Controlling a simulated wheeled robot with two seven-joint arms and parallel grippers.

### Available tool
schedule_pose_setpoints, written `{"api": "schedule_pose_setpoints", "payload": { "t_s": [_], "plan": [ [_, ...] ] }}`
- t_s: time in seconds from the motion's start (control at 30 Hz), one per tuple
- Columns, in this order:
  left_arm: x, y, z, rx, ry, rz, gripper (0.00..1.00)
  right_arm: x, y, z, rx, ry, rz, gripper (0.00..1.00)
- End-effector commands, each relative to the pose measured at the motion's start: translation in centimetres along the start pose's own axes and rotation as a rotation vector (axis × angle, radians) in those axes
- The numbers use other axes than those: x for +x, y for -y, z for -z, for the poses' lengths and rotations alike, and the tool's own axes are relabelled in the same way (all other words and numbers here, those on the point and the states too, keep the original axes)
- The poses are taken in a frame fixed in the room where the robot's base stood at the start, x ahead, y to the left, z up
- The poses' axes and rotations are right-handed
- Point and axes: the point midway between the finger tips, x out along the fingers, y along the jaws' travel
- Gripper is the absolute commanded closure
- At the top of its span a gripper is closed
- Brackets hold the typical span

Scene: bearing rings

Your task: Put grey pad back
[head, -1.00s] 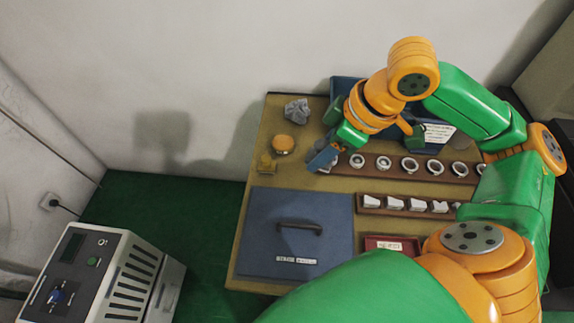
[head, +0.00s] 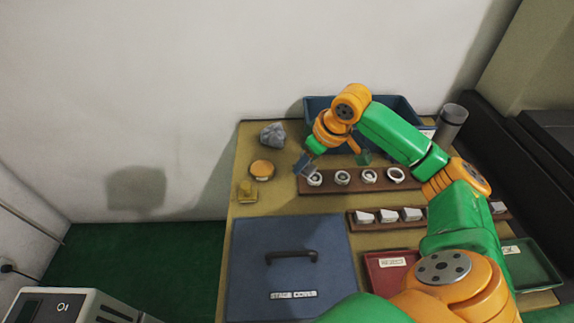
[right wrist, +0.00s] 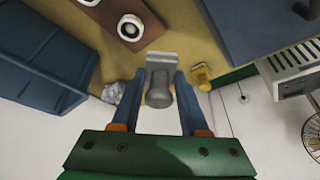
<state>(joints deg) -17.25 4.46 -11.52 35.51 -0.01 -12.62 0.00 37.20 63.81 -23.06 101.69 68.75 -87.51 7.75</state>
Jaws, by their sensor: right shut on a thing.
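My right gripper (head: 312,163) is above the left end of the brown ring board, near its back edge. In the right wrist view its blue fingers (right wrist: 164,85) are shut on the grey pad (right wrist: 158,85), a flat grey block with a round knob. The pad is held over the yellow-brown table top (head: 243,205). In the head view the pad is hard to tell from the fingers. My left gripper is not in view.
The ring board (head: 353,182) holds several rings. A crumpled grey cloth (head: 272,135), a round orange-topped thing (head: 262,169) and a yellow block (head: 247,191) stand left of the gripper. A blue bin (head: 398,107) is behind; a blue handled panel (head: 285,240) lies in front.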

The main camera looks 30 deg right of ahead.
Motion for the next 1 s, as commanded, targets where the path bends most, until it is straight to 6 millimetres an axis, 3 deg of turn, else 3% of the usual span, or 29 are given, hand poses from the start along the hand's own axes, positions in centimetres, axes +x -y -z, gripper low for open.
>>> {"api": "schedule_pose_setpoints", "payload": {
  "t_s": [0.03, 0.2, 0.37, 0.5, 0.9, 0.93, 1.0],
  "plan": [
    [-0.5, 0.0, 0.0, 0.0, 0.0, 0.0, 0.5, 1.0, 0.1, 1.4, 0.003, -0.003, 0.006, 1.0],
    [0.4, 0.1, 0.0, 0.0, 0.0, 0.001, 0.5, 6.4, -0.2, 2.6, 0.001, 0.0, 0.002, 1.0],
    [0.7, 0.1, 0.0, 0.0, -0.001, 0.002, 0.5, 8.8, -0.4, 3.2, 0.0, 0.001, 0.0, 1.0],
    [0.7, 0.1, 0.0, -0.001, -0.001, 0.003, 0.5, 11.2, -0.5, 2.3, -0.001, 0.004, -0.002, 1.0],
    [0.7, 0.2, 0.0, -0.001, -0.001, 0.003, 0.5, 11.9, -0.5, 2.0, 0.0, -0.001, -0.002, 1.0],
    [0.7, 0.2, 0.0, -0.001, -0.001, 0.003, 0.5, 11.8, -0.5, 2.0, 0.0, -0.001, -0.002, 0.48],
    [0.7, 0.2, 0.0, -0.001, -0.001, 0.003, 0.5, 11.8, -0.5, 2.0, 0.0, -0.001, -0.002, 0.29]
  ]
}}
